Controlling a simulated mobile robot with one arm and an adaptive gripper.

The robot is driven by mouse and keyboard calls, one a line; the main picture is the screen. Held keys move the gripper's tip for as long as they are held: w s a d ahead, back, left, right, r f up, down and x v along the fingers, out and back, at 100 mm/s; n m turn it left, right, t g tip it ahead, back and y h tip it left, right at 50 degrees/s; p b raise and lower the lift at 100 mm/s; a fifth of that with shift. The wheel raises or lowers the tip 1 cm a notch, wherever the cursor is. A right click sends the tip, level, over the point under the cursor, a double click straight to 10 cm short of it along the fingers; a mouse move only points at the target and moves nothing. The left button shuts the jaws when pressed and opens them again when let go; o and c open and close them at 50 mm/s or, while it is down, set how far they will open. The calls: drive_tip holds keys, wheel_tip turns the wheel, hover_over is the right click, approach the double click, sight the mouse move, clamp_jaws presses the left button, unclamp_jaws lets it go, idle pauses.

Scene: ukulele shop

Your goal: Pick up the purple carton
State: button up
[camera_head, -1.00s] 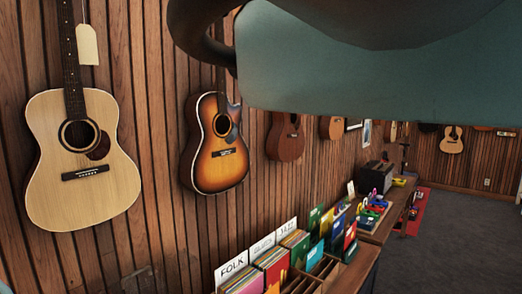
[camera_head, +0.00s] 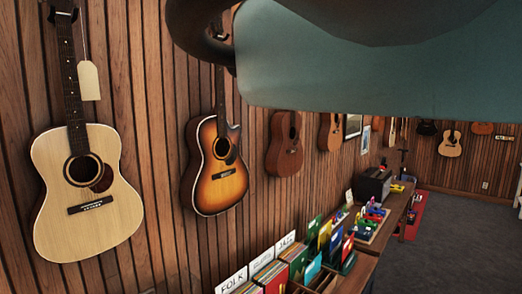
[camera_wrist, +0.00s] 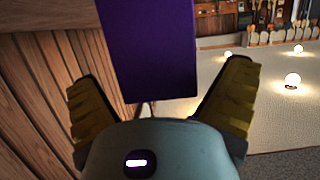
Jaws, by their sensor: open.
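The purple carton (camera_wrist: 150,50) shows in the wrist view as a dark, upright block at top centre, cut off by the top edge. My gripper (camera_wrist: 163,82) is open, with one yellow-and-black finger on each side of the carton's lower part. A gap shows between the carton and each finger. I cannot tell how deep the carton is between the fingers. The carton and the gripper do not show in the head view.
A wood-panelled wall with hanging guitars (camera_head: 85,195) runs along the left. Record bins (camera_head: 268,272) stand on a wooden table below. A black amplifier (camera_head: 372,184) sits farther back. Grey floor (camera_head: 470,230) is clear at right. Glowing lamps (camera_wrist: 292,81) show in the wrist view.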

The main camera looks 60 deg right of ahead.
drive_tip(key=shift+a+f, duration=0.2)
drive_tip(key=shift+a, duration=0.3)
drive_tip(key=shift+c, duration=0.2)
drive_tip(key=c, duration=1.3)
drive_tip(key=shift+o, duration=0.2)
drive_tip(key=shift+w+d+r+b, duration=0.1)
drive_tip(key=shift+r+b, duration=0.15)
drive_tip(key=shift+b, duration=0.25)
